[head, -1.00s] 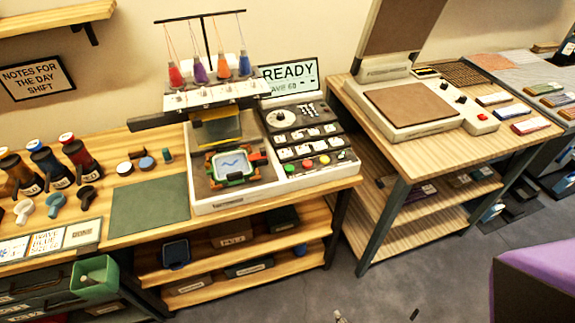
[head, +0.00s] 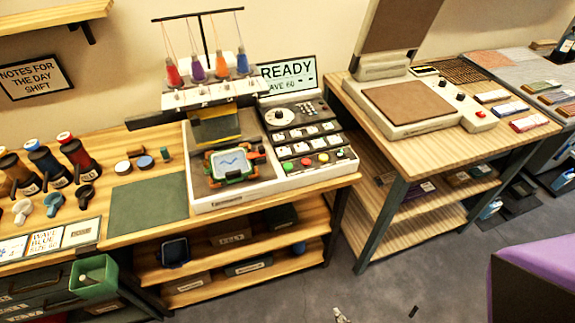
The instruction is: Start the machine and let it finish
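The embroidery machine (head: 232,199) stands on the wooden bench, with red, purple, orange and blue thread cones on its top rack. Its display (head: 288,75) reads "READY" with a smaller line that looks like "WAVE 60". A hoop (head: 211,178) with green and orange parts sits under the machine's head. Light cloth in it (head: 232,162) shows a blue wavy line. The control panel (head: 285,141) to the right has a round dial, several white keys and a front row of coloured round buttons.
A green mat (head: 148,200) lies bare left of the machine. Thread spools, presser-like small parts and cards (head: 46,242) fill the bench's left. A heat press (head: 412,108) stands open on the right table. A purple-topped object (head: 540,262) is at lower right. Grey floor lies between.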

